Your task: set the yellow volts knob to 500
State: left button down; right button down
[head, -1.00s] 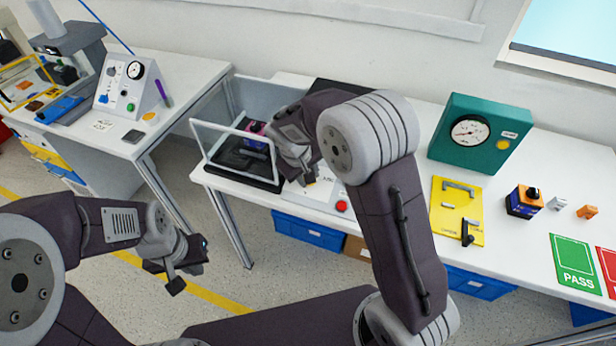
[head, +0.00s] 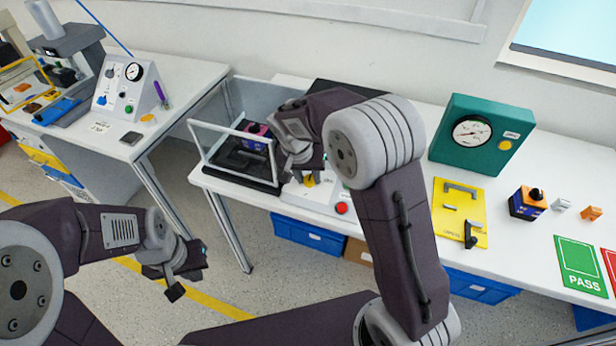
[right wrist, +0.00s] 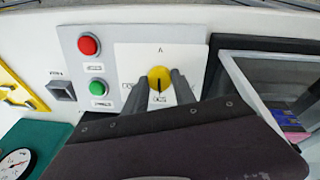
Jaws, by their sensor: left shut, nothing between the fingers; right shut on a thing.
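The yellow knob (right wrist: 159,78) sits on a white dial plate (right wrist: 132,58) in the right wrist view. Its dark pointer line points toward the bottom of that picture. An "A" is printed at the plate's far edge; the other scale marks are too small to read. My right gripper (right wrist: 164,88) is shut on the knob, with one finger on each side. In the head view the knob (head: 309,180) shows just below my right gripper (head: 304,170), on the light grey panel. My left gripper (head: 184,282) is shut and empty, over the floor in front of the tables.
A yellow plate (head: 460,213) and teal meter (head: 482,135) stand to the right.

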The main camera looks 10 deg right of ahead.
dwell(0.4)
jog(key=c, duration=1)
grip_release()
jog(key=p+v, duration=0.1)
jog(key=v, duration=0.8)
jog(key=shift+p, duration=0.3)
